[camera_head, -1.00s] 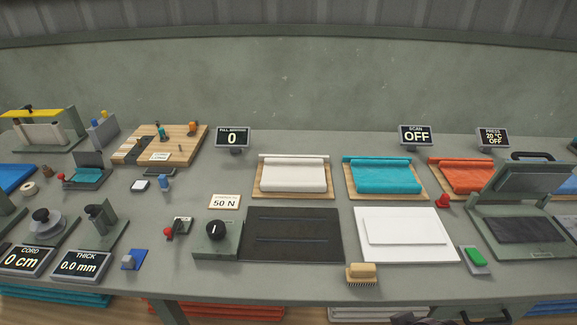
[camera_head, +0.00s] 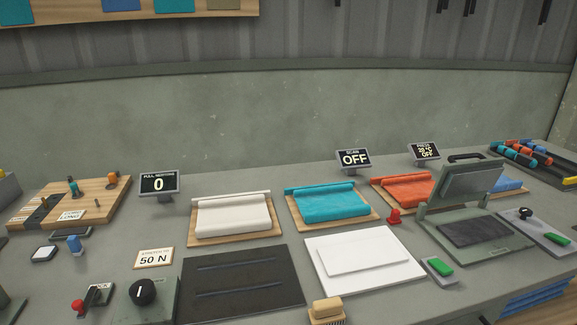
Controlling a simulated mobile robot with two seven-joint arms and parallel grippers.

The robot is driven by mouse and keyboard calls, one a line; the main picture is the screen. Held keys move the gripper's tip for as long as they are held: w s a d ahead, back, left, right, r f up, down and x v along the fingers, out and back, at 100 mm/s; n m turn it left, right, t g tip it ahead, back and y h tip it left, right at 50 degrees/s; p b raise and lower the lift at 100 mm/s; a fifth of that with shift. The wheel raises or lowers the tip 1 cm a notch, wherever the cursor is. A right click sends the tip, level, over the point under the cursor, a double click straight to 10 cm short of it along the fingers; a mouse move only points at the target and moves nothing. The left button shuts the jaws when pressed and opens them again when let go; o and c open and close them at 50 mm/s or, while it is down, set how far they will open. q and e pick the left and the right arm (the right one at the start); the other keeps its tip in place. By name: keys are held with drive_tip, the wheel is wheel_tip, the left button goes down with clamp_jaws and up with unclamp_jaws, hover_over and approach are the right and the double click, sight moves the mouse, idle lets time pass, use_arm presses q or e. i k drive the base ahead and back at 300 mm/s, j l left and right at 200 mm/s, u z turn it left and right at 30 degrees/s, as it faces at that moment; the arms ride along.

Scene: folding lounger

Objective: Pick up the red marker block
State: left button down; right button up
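A small red piece (camera_head: 394,216), the likely marker block, stands on the grey bench. It is just in front of the orange fabric roll (camera_head: 405,188) and left of the hinged press (camera_head: 470,205). It looks like a short block with a narrower top, too small to make out fully. Nothing touches it from above. Neither of my grippers can be made out in the head view.
A white board (camera_head: 365,281) lies in front of the red piece. A teal roll (camera_head: 328,203) and white roll (camera_head: 233,216) lie left. A green-topped block (camera_head: 440,268) and a brush (camera_head: 327,310) sit near the front. A red-knobbed switch (camera_head: 78,306) is at front left.

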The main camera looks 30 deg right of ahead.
sight(394, 219)
drive_tip(key=z, duration=1.6)
drive_tip(key=l+u, duration=0.1)
drive_tip(key=u, duration=0.6)
drive_tip(key=l+u, duration=0.65)
drive_tip(key=l, duration=0.15)
drive_tip(key=l+u, duration=0.1)
drive_tip(key=l, duration=0.35)
drive_tip(key=k+l+u, duration=0.1)
drive_tip(key=l, duration=0.3)
